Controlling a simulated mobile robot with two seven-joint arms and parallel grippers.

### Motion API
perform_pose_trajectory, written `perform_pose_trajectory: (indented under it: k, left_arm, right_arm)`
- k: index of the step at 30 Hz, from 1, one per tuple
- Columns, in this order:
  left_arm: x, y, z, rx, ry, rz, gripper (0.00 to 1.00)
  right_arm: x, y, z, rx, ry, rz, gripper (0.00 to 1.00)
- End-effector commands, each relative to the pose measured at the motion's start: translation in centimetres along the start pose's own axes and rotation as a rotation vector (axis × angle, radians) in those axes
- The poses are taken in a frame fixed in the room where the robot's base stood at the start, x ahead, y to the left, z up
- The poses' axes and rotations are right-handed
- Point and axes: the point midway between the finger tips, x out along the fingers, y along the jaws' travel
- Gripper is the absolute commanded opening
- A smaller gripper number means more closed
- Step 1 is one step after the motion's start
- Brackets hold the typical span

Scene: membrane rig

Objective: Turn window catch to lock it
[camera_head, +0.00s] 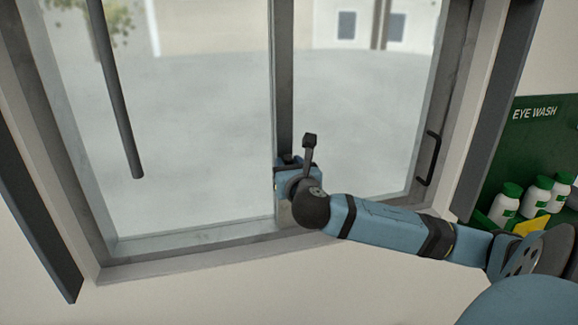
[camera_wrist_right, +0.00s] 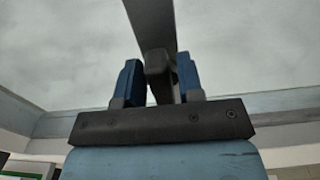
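The window catch (camera_wrist_right: 158,64) shows in the right wrist view as a dark block on a stem, in front of the dark upright bar of the window. My right gripper (camera_wrist_right: 158,78) has one blue finger on each side of it, with slim gaps; I cannot tell whether either finger touches. In the head view my right gripper (camera_head: 287,163) is at the lower part of the window's middle upright (camera_head: 283,85). My wrist and gripper hide most of the catch there. My left gripper is not in view.
A dark rod (camera_head: 118,95) hangs in front of the left pane. A black handle (camera_head: 431,158) is on the right side of the window frame. A green eye wash station (camera_head: 533,140) with white bottles (camera_head: 505,204) is on the right wall, close to my right arm.

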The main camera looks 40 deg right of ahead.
Motion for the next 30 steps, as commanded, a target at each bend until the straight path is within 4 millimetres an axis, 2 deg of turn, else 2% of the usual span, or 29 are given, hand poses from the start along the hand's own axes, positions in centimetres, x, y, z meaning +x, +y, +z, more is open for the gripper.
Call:
perform_pose_trajectory:
  k: [11,30]
  left_arm:
    - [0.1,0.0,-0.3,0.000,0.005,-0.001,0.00]
    - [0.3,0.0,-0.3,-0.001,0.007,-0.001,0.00]
  right_arm:
    - [0.0,-0.2,-0.1,0.094,0.001,-0.001,0.11]
    - [0.0,-1.4,-0.6,0.663,0.001,-0.002,0.11]
